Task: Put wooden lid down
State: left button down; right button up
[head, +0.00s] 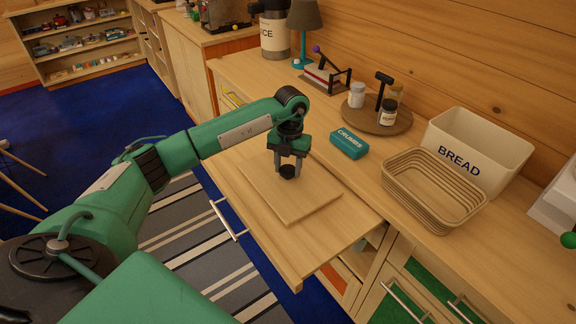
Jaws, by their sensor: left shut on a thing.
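The wooden lid (308,203) is a flat, light, square board with a dark round knob (287,172) near its middle. It lies flat on, or just above, the pale pull-out board (340,231); any small gap is hard to tell. My left gripper (289,165) points straight down and is shut on the lid's knob. The cream bread bin (480,151), marked BREAD, stands open-topped on the counter at the right. My right gripper is not in view.
A woven basket (432,192) stands in front of the bread bin. A teal CRUMBS box (349,143) and a round wooden tray (377,118) with jars stand on the counter behind the lid. The pull-out board has bare room at its front right.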

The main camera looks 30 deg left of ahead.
pick_arm(q)
jog(key=shift+f, duration=0.15)
jog(key=c, duration=0.7)
grip_release()
jog(key=shift+f, duration=0.15)
jog(key=shift+c, duration=0.2)
